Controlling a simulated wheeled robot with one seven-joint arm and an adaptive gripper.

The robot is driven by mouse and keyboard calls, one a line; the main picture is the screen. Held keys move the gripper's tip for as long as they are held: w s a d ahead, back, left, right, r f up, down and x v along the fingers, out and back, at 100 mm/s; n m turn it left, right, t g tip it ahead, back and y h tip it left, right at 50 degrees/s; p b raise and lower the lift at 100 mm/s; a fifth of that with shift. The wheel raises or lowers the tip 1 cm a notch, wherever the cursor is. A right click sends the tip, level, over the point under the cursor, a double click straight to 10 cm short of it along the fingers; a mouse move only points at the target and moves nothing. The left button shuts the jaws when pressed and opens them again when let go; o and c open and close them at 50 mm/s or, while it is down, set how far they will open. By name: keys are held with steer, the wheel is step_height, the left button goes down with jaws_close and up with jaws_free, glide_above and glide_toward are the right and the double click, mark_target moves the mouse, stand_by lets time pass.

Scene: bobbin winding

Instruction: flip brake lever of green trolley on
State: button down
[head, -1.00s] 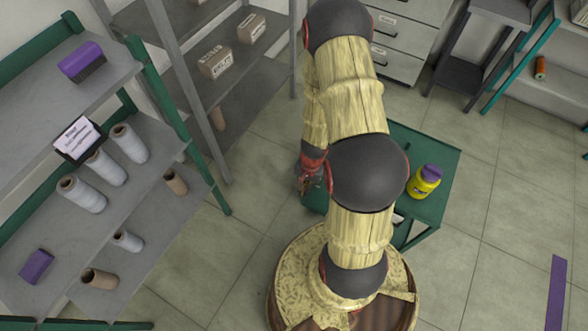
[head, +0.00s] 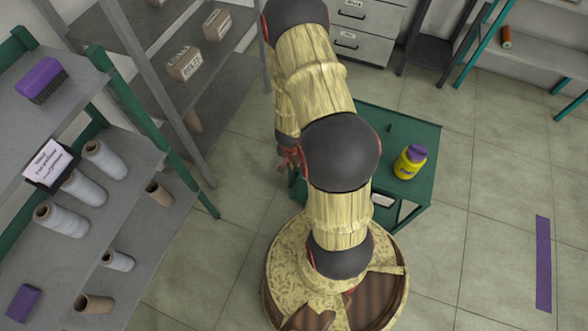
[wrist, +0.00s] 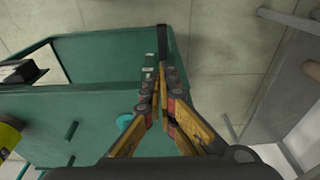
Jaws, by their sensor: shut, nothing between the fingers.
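The green trolley (head: 425,135) stands behind and to the right of my arm in the head view, which hides part of it. In the wrist view, the trolley (wrist: 105,50) fills the left and middle. My gripper (wrist: 160,78) is shut and empty, its fingertips in front of the trolley's right-hand end. A black strip (wrist: 163,42) lies at that end, just beyond the fingertips. I cannot tell which part is the brake lever, or whether the fingers touch the trolley.
A yellow bottle with a purple lid (head: 410,162) stands on the trolley. A shelf with several spools (head: 62,220) is at the left, with a grey rack (head: 225,100) behind it. Drawers (head: 360,35) stand at the back. The floor at the right is clear except for a purple strip (head: 543,262).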

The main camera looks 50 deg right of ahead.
steer(key=b, duration=0.6)
glide_above(295, 180)
step_height(295, 180, down, 11)
steer(key=shift+r, duration=0.1)
steer(key=shift+s+a+f, duration=0.1)
steer(key=shift+a+f, duration=0.15)
steer(key=shift+f, duration=0.55)
